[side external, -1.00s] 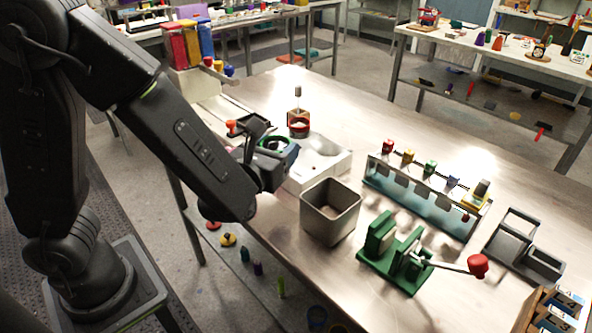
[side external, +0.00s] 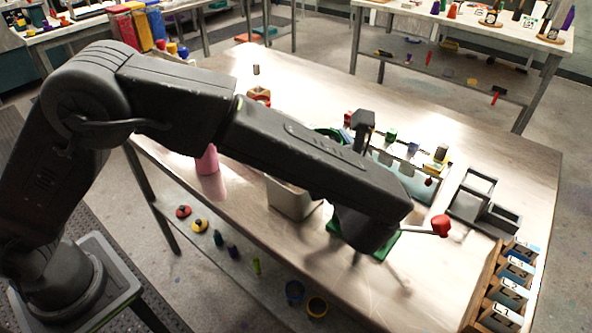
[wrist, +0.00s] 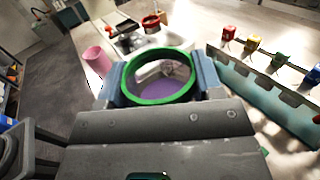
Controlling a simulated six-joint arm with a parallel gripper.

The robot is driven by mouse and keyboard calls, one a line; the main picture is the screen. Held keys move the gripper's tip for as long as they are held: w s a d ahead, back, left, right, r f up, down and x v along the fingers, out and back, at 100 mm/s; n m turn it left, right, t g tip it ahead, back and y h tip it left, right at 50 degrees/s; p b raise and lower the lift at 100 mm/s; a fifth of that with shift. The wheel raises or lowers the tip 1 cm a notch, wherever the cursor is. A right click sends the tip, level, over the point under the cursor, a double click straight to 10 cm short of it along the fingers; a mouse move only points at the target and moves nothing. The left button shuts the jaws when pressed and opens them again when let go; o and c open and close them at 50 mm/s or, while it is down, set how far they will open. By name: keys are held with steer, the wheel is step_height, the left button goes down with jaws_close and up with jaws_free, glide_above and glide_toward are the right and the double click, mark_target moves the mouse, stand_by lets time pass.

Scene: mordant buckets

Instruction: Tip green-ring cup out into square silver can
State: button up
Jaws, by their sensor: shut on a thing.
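My gripper (wrist: 160,78) is shut on the green-ring cup (wrist: 128,92), with one blue-grey finger on each side of it. The wrist view looks into the cup, where something purple shows at the bottom. In the side view only part of the cup's green rim (side external: 322,134) shows behind my forearm, raised above the table. The square silver can (side external: 290,200) stands on the table below my forearm, its top mostly hidden. I cannot tell whether the cup is directly over the can. The can is not clearly seen in the wrist view.
A pink cup (side external: 207,161) stands left of the can. A rack (side external: 400,180) with several coloured pieces stands to the right. A green device with a red-knobbed lever (side external: 441,225) is near the can, partly hidden. A dark tray (side external: 472,198) and wooden crate (side external: 490,285) lie farther right.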

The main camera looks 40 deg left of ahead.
steer(key=s+d+f+n+g+y, duration=0.1)
steer(key=s+d+g, duration=0.1)
steer(key=d, duration=0.3)
steer(key=shift+s+d+f+n, duration=0.2)
steer(key=shift+s+f+n, duration=0.05)
steer(key=shift+n, duration=0.05)
steer(key=shift+w+a, duration=0.1)
steer(key=shift+a, duration=0.1)
steer(key=shift+w+a+r+n+g+h, duration=0.15)
steer(key=shift+a+g+h, duration=0.25)
steer(key=shift+a+h, duration=0.4)
steer(key=shift+w+a+f+n+g+h, duration=0.15)
steer(key=shift+a+g+h, duration=0.25)
steer(key=shift+a+h, duration=0.4)
steer(key=shift+w+a+r+n+g+h, duration=0.1)
steer(key=shift+w+a+n+g+h, duration=0.3)
steer(key=shift+h, duration=0.6)
steer(key=shift+a+f+g+h, duration=0.3)
steer(key=shift+a+f+h, duration=0.3)
steer(key=shift+a, duration=0.2)
steer(key=shift+a, duration=0.1)
steer(key=shift+w+a+f+g+h, duration=0.1)
steer(key=shift+a+f+g+h, duration=0.2)
steer(key=shift+h, duration=0.4)
steer(key=shift+d+f, duration=0.1)
steer(key=shift+f, duration=0.1)
steer(key=shift+r+g+h, duration=0.25)
steer(key=shift+g+h, duration=0.05)
steer(key=shift+h, duration=0.7)
